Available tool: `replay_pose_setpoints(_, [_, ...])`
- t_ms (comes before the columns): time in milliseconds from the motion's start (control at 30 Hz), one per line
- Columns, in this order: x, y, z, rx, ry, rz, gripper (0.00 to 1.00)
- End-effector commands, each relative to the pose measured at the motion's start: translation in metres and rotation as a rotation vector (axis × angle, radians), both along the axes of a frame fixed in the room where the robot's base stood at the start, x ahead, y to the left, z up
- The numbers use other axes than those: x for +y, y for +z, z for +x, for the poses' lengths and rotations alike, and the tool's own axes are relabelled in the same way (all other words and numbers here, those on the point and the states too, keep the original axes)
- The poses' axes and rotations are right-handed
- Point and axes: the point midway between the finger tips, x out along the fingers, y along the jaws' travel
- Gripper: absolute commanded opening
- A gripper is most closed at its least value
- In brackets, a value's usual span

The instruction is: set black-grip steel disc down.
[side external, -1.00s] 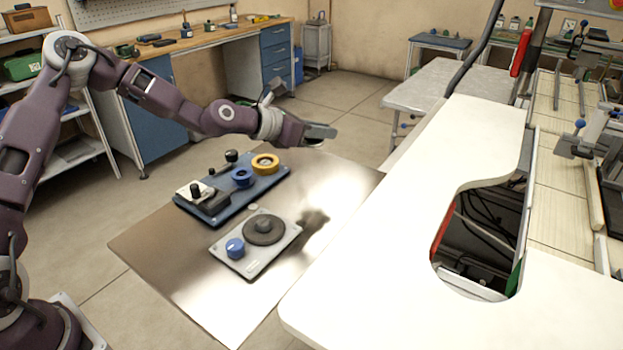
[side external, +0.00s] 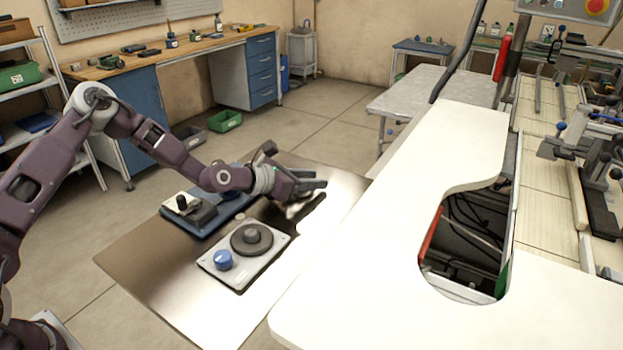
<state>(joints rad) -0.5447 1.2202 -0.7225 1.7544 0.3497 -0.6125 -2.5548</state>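A dark grey disc (side external: 251,239) with a paler raised centre lies on a light grey plate (side external: 231,278), beside a blue knob (side external: 223,260). I cannot tell whether it is the black-grip steel disc; no other steel disc is clearly visible. My gripper (side external: 312,184) is above the metal sheet, behind and to the right of the plate, apart from the dark disc. Its fingers are small and seen from the side, so their opening and anything between them cannot be made out.
A blue board (side external: 228,208) with a white-topped black block (side external: 188,204) sits behind the plate, partly hidden by my arm. The metal sheet (side external: 160,270) is bare at its front left. A white worktop (side external: 380,270) with a cut-out borders it on the right.

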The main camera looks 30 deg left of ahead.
Motion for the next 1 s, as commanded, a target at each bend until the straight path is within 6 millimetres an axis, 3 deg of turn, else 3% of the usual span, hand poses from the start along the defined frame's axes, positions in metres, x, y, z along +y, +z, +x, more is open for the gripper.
replay_pose_setpoints(367, [0.000, 0.004, 0.000, -0.002, -0.001, 0.002, 0.36])
replay_pose_setpoints(800, [0.033, 0.038, -0.078, 0.001, 0.001, 0.000, 0.36])
replay_pose_setpoints(1000, [0.042, 0.048, -0.100, 0.000, 0.001, 0.000, 0.36])
